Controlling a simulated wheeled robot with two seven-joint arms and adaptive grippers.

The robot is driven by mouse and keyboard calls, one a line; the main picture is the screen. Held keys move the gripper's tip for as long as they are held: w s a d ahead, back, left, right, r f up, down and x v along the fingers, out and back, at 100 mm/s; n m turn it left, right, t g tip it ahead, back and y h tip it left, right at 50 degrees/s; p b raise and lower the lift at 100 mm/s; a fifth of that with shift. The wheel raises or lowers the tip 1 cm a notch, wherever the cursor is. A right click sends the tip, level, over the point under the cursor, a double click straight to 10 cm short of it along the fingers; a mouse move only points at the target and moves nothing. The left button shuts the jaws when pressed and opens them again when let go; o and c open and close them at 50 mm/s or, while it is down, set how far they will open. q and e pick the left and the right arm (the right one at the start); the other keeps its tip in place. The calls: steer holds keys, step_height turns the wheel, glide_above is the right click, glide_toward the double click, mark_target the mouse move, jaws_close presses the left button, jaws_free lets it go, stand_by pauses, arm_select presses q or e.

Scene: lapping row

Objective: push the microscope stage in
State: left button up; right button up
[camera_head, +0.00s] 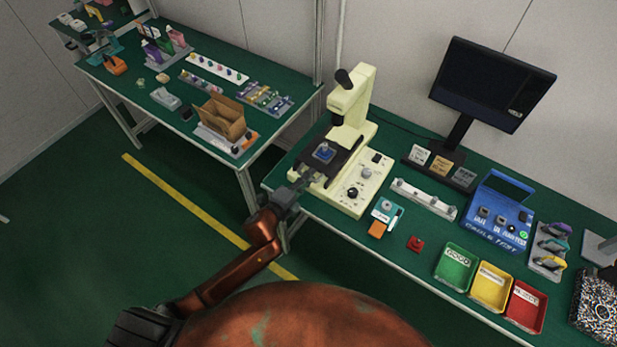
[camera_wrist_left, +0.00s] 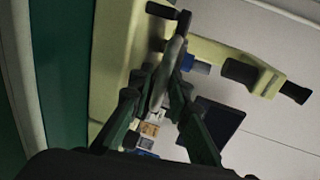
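The cream microscope (camera_head: 352,112) stands on the green bench, and part of it shows in the wrist view (camera_wrist_left: 112,50). Its dark stage (camera_head: 342,160) sits low in front of the column and reaches out to the left side of the base. A small blue piece (camera_head: 323,151) lies on the stage and also shows in the wrist view (camera_wrist_left: 196,66). My left gripper (camera_head: 307,178) is at the stage's near left end. In the wrist view its fingers (camera_wrist_left: 160,95) are apart, with a grey bar-like part between them. I cannot tell whether they touch it. My right gripper is out of view.
Right of the microscope are a white rail (camera_head: 424,198), a monitor (camera_head: 492,84), a blue tester box (camera_head: 497,220), a red button (camera_head: 416,243) and green, yellow and red bins (camera_head: 456,266). A second bench (camera_head: 150,89) with small items stands left, beyond a floor gap.

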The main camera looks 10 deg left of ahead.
arm_select(q)
jaws_close()
stand_by(0.6)
